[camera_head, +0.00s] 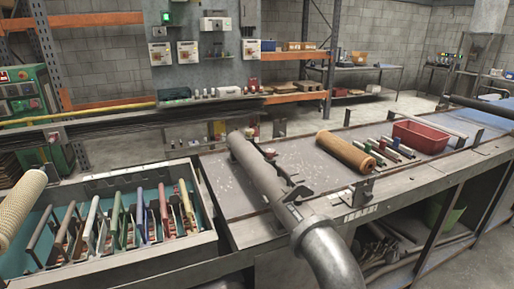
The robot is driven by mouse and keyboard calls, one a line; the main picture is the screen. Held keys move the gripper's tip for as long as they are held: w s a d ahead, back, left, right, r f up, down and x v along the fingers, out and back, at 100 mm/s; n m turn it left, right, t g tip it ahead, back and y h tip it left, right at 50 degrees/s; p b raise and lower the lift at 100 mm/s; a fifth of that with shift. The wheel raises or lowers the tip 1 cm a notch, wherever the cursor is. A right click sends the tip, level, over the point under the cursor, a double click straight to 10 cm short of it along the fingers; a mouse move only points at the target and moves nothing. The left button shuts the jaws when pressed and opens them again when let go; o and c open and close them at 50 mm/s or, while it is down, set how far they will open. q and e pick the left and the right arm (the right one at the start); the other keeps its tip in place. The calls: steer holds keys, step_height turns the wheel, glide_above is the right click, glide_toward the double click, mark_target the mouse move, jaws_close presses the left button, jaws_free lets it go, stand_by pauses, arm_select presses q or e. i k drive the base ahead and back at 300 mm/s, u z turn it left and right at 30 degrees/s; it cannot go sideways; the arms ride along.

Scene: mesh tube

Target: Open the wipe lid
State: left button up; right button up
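I cannot make out a wipe container or a wipe lid in the head view. Neither of my grippers can be made out in this view. A tan mesh tube (20,205) shows at the left edge, partly cut off by the frame. An orange-brown roll (346,151) lies on the metal workbench (225,187) right of the middle.
A grey pipe (258,170) with an elbow (330,258) crosses the bench. An open tray (205,238) at left holds several upright coloured plates. Bare bench shows beside the pipe.

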mark_target(271, 182)
steer(key=k, duration=0.5)
steer(key=z, duration=1.6)
steer(key=i, duration=1.1)
steer(key=u, duration=2.3)
